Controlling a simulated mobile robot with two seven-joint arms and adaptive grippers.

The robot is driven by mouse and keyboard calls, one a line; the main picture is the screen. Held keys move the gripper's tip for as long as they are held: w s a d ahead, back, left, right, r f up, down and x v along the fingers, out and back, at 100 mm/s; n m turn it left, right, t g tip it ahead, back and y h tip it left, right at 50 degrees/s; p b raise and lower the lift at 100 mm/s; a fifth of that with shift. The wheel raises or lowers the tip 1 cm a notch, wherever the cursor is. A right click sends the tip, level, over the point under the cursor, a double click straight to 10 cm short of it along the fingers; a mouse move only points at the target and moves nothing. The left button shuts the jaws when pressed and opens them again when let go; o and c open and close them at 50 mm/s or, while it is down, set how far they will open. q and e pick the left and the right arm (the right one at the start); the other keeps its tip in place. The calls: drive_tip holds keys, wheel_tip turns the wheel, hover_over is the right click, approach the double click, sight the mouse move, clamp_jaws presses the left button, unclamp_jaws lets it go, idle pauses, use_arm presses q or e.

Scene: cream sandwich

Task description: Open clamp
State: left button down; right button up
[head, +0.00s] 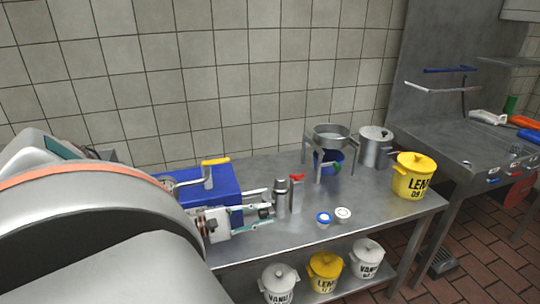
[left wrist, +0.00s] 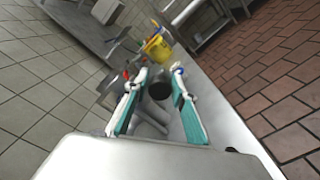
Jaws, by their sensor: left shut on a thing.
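My left gripper (head: 262,206) reaches in from the left over the steel table. It is shut on a grey metal cylinder (head: 281,189), which stands upright between the fingertips. In the left wrist view the dark cylinder (left wrist: 160,89) shows between the two green-padded fingers. A blue box (head: 215,184) stands behind the gripper, with a metal lever with a yellow grip (head: 216,161) on top. I cannot tell for sure which part is the clamp. A slim grey item with a red top (head: 297,190) stands just right of the cylinder. My right gripper is not in view.
Two small round containers (head: 324,218) (head: 343,214) stand near the front edge. A metal stand (head: 332,136), a steel pot (head: 375,147) and a yellow pot (head: 413,175) stand to the right. Several lidded pots (head: 325,272) are on the lower shelf. The front right tabletop is clear.

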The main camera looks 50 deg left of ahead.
use_arm(q)
drive_tip(key=shift+s+a+f, duration=0.2)
drive_tip(key=shift+a+f, duration=0.05)
drive_tip(key=shift+a, duration=0.05)
drive_tip(key=c, duration=2)
unclamp_jaws()
drive_tip(key=shift+o, duration=1.1)
drive_tip(key=shift+w+a, duration=0.1)
drive_tip(key=shift+w+d+r, duration=0.1)
drive_tip(key=shift+d, duration=0.15)
